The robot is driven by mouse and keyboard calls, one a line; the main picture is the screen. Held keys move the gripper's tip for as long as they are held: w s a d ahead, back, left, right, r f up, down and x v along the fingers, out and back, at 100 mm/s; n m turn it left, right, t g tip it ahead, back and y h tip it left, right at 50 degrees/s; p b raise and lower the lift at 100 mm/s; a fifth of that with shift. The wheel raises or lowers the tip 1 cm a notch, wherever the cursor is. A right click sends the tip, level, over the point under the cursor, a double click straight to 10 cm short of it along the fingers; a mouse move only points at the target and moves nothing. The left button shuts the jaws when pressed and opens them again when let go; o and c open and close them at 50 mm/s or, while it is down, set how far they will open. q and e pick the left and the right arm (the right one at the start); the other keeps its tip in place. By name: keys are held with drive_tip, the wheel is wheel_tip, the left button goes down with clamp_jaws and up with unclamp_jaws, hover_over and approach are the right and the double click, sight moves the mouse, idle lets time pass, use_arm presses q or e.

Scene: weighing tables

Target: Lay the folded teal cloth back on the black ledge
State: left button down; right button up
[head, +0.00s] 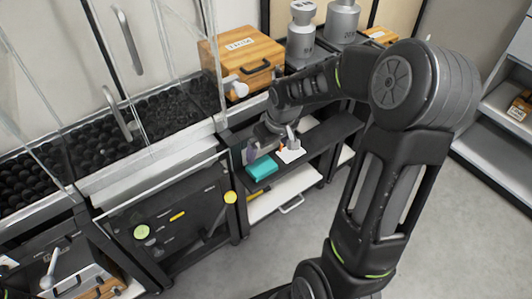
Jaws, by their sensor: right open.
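The folded teal cloth (262,168) lies flat on the black ledge (322,140), near the ledge's left front part. My right gripper (272,148) is open just above and behind the cloth, with its fingers apart. From this view I see no finger closed on the cloth, but I cannot tell whether a fingertip touches it. My right arm hides part of the ledge's right side. My left gripper is not in view.
A white card (291,156) lies on the ledge right of the cloth. A wooden box (240,58) and metal weights (301,38) stand on the surface behind. A glass-sided bench with black balls (70,145) is to the left. Floor in front is clear.

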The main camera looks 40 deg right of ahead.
drive_tip(key=shift+s+r, duration=0.15)
drive_tip(key=shift+r, duration=0.45)
